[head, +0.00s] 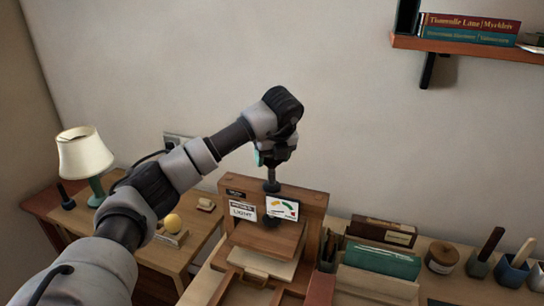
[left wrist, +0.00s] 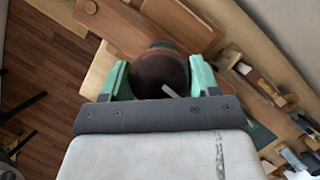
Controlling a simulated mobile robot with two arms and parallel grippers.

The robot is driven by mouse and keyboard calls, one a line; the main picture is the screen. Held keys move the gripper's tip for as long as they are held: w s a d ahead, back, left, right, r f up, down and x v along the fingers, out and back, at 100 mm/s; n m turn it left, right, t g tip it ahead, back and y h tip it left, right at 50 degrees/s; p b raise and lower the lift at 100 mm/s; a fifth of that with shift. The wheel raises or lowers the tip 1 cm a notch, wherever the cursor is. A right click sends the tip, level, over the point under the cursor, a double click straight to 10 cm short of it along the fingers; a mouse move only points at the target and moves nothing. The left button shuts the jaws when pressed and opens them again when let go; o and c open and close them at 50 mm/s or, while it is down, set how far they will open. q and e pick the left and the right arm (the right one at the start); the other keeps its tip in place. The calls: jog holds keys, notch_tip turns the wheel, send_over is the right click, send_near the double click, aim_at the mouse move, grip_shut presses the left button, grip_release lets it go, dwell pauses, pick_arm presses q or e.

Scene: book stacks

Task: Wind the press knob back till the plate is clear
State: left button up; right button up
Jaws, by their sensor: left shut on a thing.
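The wooden press (head: 313,199) stands on the bench in the middle of the head view. My left gripper (head: 271,164) comes down from above at the top of its dark screw. In the left wrist view, the round dark brown press knob (left wrist: 160,75) sits between the two green fingers of the same gripper (left wrist: 160,78), which is shut on it. A brown plate (head: 262,238) lies level inside the press, above a pale block (head: 262,262). I cannot tell whether the plate touches the block. My right gripper is not in view.
Two small signs hang on the press front. A green book (head: 380,261) and a brown box (head: 381,230) stand to its right, with pots and a jar (head: 441,257) beyond. A lamp (head: 84,154) stands at the left. A wall shelf (head: 460,45) is upper right.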

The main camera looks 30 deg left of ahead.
pick_arm(q)
jog(key=shift+s+f, duration=0.1)
jog(key=shift+f, duration=0.3)
jog(key=o, duration=0.6)
jog(key=shift+c, duration=0.2)
jog(key=o, duration=0.3)
jog(key=shift+a+r, duration=0.1)
jog(key=shift+o, duration=0.2)
jog(key=v, duration=1.1)
jog(key=shift+w, duration=0.25)
